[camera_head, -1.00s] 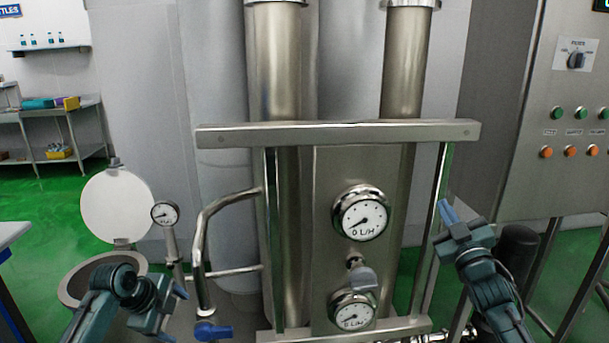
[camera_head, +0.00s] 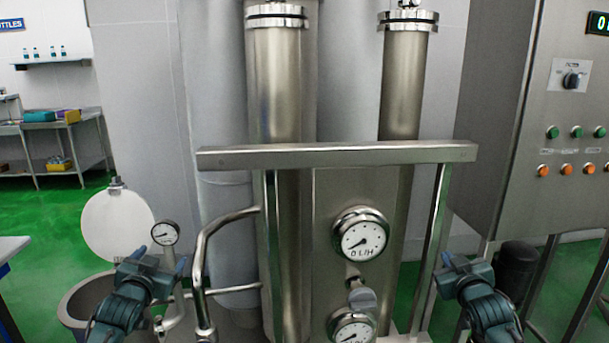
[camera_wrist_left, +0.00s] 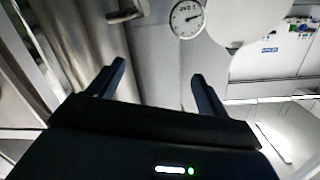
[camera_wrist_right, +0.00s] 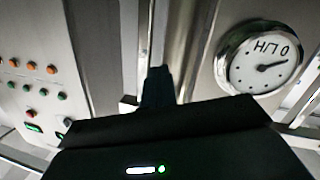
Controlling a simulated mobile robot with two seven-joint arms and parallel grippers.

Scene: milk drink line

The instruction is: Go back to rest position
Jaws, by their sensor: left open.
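My left gripper (camera_head: 160,262) is at the lower left of the head view, raised in front of the steel pipes and the lidded vessel. In the left wrist view its two dark fingers (camera_wrist_left: 157,88) stand well apart with nothing between them. My right gripper (camera_head: 446,262) is at the lower right, in front of the frame's right post. In the right wrist view its fingers (camera_wrist_right: 157,88) are together as one dark block, with no object seen in them.
A steel frame with a crossbar (camera_head: 335,155) and round gauges (camera_head: 361,236) stands between my arms. A control cabinet (camera_head: 500,140) is at the right. An open round lid (camera_head: 115,225) and small gauge (camera_head: 165,233) are at the left. Green floor (camera_head: 50,210) is clear beyond.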

